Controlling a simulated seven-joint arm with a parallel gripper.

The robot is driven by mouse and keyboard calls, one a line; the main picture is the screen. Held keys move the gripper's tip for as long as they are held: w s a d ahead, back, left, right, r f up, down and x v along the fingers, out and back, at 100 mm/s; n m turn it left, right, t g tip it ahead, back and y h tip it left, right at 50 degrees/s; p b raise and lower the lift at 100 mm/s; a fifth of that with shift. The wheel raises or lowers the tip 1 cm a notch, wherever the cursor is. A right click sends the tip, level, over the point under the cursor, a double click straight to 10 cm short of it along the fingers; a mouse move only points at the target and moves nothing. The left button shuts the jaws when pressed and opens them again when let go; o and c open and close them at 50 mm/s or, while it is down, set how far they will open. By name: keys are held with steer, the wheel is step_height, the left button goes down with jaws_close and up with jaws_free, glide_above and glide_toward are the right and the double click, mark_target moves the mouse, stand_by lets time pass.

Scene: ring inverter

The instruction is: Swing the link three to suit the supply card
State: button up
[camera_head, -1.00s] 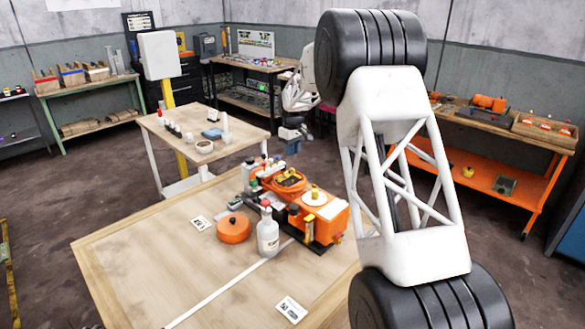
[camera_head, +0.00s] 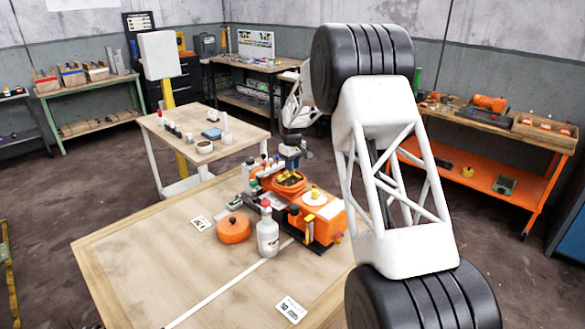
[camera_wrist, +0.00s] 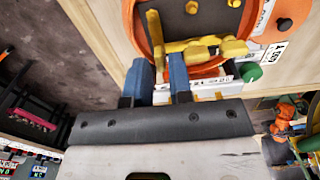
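The orange inverter (camera_head: 318,221) stands on the wooden table, with a round open terminal well (camera_head: 289,181) at its back. In the wrist view the orange ring (camera_wrist: 130,30) holds a dark plate with bolts and yellow metal links (camera_wrist: 205,47). I cannot tell which of them is link three. My gripper (camera_wrist: 162,80) has its two blue fingers apart, their tips by the ring's near edge and the yellow links. No link is clearly clamped between them. One printed card (camera_head: 291,308) lies at the table's front and another (camera_head: 200,223) farther back; the supply card's identity is unclear.
An orange round lid (camera_head: 233,229) and a white bottle with a red cap (camera_head: 267,232) stand close in front of the inverter. A green knob (camera_wrist: 250,72) is right of the fingers. The table's front left (camera_head: 150,270) is mostly bare.

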steer(key=shift+f, duration=0.55)
jaws_close()
steer(key=shift+m, duration=2.9)
